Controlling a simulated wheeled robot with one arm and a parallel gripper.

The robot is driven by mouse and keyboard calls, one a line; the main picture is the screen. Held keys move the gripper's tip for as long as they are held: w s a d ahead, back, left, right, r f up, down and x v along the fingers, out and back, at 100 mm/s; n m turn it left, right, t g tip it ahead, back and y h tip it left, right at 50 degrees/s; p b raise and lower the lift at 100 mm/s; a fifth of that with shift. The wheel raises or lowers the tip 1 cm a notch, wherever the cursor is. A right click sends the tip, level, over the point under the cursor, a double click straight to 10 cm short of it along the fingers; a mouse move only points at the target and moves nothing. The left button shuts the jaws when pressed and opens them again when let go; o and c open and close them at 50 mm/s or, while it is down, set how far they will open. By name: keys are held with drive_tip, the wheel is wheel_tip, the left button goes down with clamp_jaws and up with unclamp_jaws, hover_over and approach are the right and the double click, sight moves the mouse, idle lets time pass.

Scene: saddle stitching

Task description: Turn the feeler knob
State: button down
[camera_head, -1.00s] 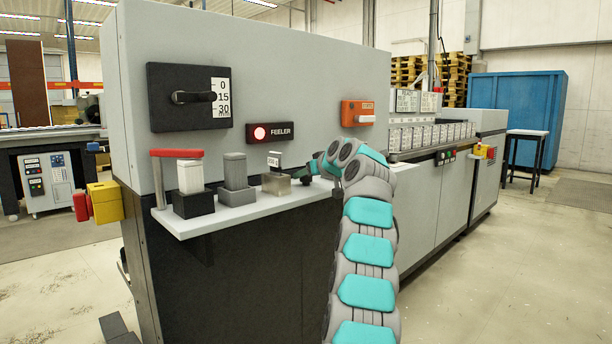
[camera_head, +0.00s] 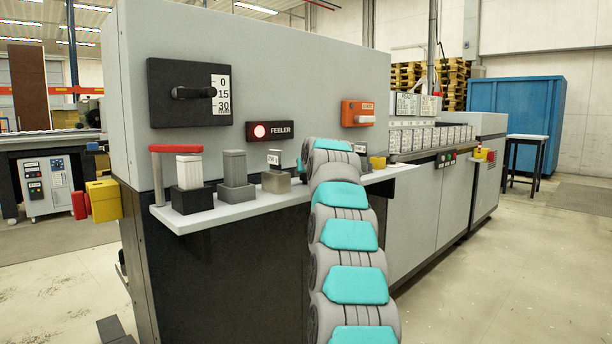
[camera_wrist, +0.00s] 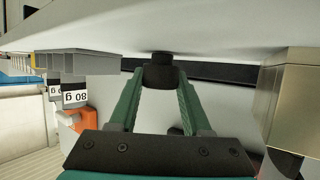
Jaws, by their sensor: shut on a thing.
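A black round knob (camera_wrist: 160,72) meets the pale shelf surface, which fills the top of the wrist view. My gripper (camera_wrist: 160,82) is shut on this knob, one green finger at each side. In the head view my arm hides the knob and most of the gripper; only a little green shows at its left edge.
The shelf (camera_head: 235,211) carries a white stack (camera_head: 189,172), a grey block (camera_head: 235,168) and a small metal block (camera_head: 276,182) left of my arm. A yellow piece (camera_head: 377,163) is on its right. The wrist view shows blocks labelled 80 g (camera_wrist: 75,95) at left and a metal block (camera_wrist: 288,95) at right.

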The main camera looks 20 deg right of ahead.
drive_tip(key=shift+c, duration=1.8)
unclamp_jaws()
drive_tip(key=shift+s, duration=0.1)
drive_tip(key=shift+b+v, duration=0.65)
drive_tip(key=shift+v, duration=3.2)
